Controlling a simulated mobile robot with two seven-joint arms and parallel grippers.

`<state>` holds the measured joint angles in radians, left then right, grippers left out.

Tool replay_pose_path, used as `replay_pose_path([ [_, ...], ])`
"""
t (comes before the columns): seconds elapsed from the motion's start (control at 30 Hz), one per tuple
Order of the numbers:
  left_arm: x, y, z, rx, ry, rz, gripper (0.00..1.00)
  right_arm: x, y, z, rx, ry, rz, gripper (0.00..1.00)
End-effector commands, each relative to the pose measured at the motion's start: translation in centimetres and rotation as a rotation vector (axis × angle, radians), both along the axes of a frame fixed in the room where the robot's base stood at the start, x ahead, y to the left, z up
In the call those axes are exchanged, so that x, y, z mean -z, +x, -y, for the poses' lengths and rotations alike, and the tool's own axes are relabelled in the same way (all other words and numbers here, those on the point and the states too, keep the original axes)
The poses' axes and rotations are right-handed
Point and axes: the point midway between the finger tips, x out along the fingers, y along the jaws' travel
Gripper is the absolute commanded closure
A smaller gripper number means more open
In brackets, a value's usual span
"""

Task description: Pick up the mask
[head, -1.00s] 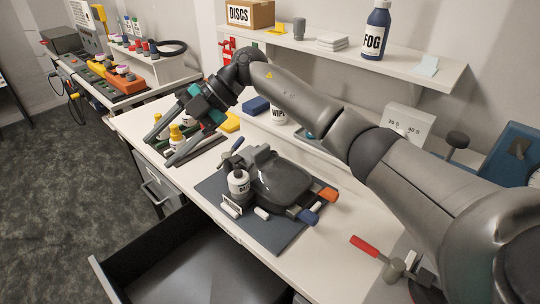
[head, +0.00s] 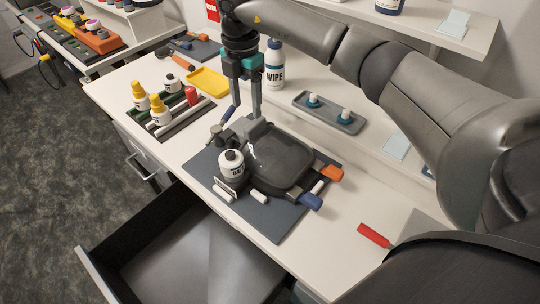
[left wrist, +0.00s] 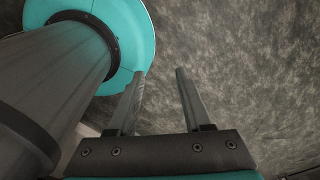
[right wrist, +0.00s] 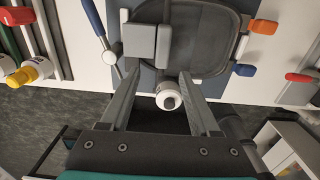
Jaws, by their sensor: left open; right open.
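The mask (head: 283,163) is a dark grey piece with a broad visor and a boxy block at one end, lying on the blue-grey mat (head: 277,218). It also shows in the right wrist view (right wrist: 208,40). My right gripper (head: 247,110) points down, open and empty, at the mask's block end. In the right wrist view its fingertips (right wrist: 159,75) are apart, with the grey block just beyond them; I cannot tell the height gap. My left gripper (left wrist: 161,72) is open and empty over the carpet, outside the head view.
A white labelled bottle (head: 231,166) stands on the mat close beside the mask. Orange (head: 331,173) and blue (head: 311,201) pieces lie at its visor end. A WIPE bottle (head: 274,66) stands behind my right gripper. A drawer (head: 190,255) is open below the bench front.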

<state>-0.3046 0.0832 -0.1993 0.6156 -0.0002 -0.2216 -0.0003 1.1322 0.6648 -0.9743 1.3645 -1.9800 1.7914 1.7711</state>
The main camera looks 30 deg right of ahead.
Motion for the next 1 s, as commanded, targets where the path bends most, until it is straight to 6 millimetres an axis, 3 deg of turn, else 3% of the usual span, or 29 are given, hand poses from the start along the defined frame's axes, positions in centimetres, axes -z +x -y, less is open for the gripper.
replay_pose_path([
  [0.27,-0.2,0.2,0.0,-0.002,-0.001,0.004,0.5,2.2,0.0,0.4,0.0,0.001,-0.003,0.38],
  [0.53,-0.4,0.7,0.2,-0.002,-0.003,0.014,0.5,5.9,0.0,1.1,-0.001,0.002,-0.001,0.38],
  [0.83,-0.4,0.8,0.4,-0.002,-0.005,0.014,0.5,6.4,0.0,1.1,-0.002,0.003,0.001,0.38],
  [1.0,-0.4,0.8,0.4,-0.001,-0.006,0.014,0.5,6.4,0.0,1.1,-0.002,0.003,0.001,0.55],
])
